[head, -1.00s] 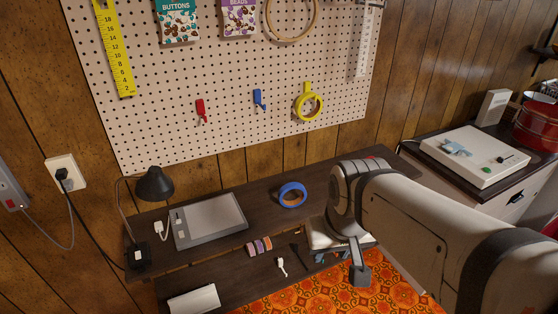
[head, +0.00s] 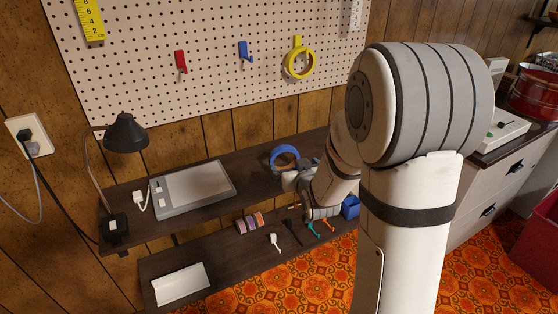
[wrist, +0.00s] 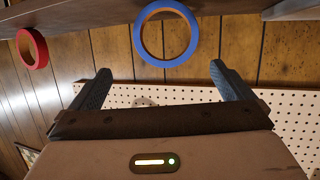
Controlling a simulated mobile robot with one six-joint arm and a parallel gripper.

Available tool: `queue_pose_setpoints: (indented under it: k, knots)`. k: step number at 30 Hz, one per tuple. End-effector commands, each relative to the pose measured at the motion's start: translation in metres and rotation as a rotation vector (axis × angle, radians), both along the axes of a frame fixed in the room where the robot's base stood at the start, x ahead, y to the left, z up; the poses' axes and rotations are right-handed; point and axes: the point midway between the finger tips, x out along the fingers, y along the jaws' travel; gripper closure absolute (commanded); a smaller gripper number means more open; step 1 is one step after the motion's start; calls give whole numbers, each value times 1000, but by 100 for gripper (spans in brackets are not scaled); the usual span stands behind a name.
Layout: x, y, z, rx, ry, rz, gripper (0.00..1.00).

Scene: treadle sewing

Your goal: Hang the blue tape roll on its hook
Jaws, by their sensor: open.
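The blue tape roll (head: 284,149) stands on edge on the dark upper shelf in the head view; its lower part is partly hidden by my gripper. In the wrist view the blue tape roll (wrist: 138,36) shows upside down as a full ring, beyond and between my fingers. My gripper (wrist: 163,85) is open and empty, apart from the roll. In the head view my gripper (head: 291,179) is just in front of the roll. The blue hook (head: 245,52) is bare on the pegboard, between a bare red hook (head: 180,62) and a yellow hook.
A yellow tape roll (head: 289,68) hangs on the yellow hook. A red roll (wrist: 22,48) shows left in the wrist view. A grey tablet (head: 195,188) and black lamp (head: 126,132) stand left on the shelf (head: 250,180). Small tools lie on the lower shelf.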

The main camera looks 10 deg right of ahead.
Motion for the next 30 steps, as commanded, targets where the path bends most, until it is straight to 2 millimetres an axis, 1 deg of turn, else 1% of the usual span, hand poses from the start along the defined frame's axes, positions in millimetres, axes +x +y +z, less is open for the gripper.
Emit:
queue_pose_setpoints:
  k: [1,3,7,11,14,22,27,30]
  knots:
    - [7,0,-22,8,-50,9,0]
    - [14,1,-32,20,-128,21,0]
    - [20,3,-43,38,-234,38,0]
    - [23,4,-45,48,-292,47,0]
    - [30,5,-44,51,-308,49,0]
    - [61,10,-44,50,-308,50,0]
    - [87,14,-44,50,-308,49,0]
    - [96,15,-44,50,-308,49,0]
